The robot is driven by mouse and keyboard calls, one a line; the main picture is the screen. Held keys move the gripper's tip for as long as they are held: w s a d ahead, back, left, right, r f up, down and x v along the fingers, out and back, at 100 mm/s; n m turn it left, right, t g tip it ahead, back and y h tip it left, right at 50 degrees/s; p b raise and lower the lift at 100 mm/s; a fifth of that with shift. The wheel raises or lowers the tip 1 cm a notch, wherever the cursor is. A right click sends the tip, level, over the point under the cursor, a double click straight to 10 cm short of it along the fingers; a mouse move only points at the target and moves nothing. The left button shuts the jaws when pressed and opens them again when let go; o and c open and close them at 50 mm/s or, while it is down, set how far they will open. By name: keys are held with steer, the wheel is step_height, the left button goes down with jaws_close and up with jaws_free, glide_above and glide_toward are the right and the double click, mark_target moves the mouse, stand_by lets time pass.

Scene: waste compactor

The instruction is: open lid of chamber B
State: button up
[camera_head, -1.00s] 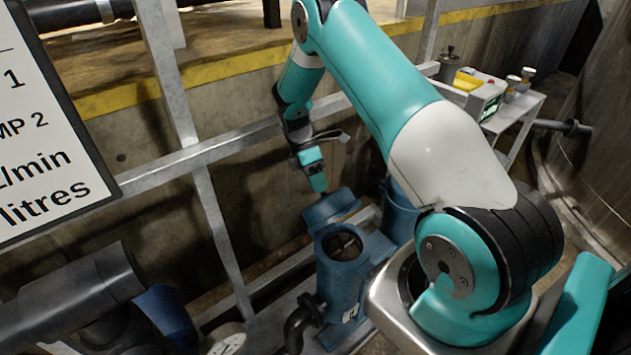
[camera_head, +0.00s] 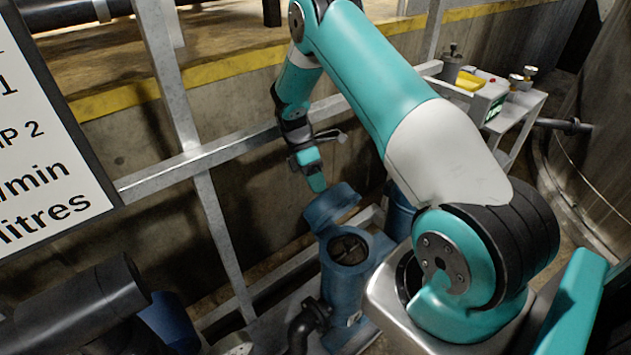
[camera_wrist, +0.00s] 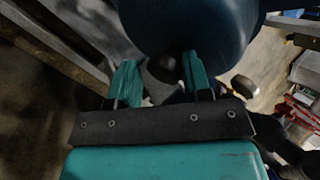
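A blue chamber (camera_head: 341,290) stands below my arm in the head view, its round mouth (camera_head: 348,249) uncovered. Its blue lid (camera_head: 332,206) is raised and tilted at the back of the mouth. No letter is readable on it, so I cannot confirm that it is chamber B. My gripper (camera_head: 317,184) is just above the lid's upper edge. In the wrist view my gripper (camera_wrist: 160,82) has its two teal fingers apart. A dark rounded piece (camera_wrist: 163,68) shows between them, below a large blue round surface (camera_wrist: 190,25); firm contact is not visible.
A second blue vessel (camera_head: 401,208) stands behind my arm. A metal railing (camera_head: 215,152) runs behind the chamber. A dark pipe (camera_head: 85,305) and a sign (camera_head: 45,150) are at left. A small table with instruments (camera_head: 515,108) stands at the back right.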

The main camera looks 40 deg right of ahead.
steer(key=shift+o, duration=1.1)
steer(key=shift+s+d+f, duration=0.1)
steer(key=shift+f, duration=0.1)
steer(key=shift+r, duration=0.1)
steer(key=shift+r, duration=0.25)
step_height(320, 180, up, 20)
steer(key=shift+f, duration=0.2)
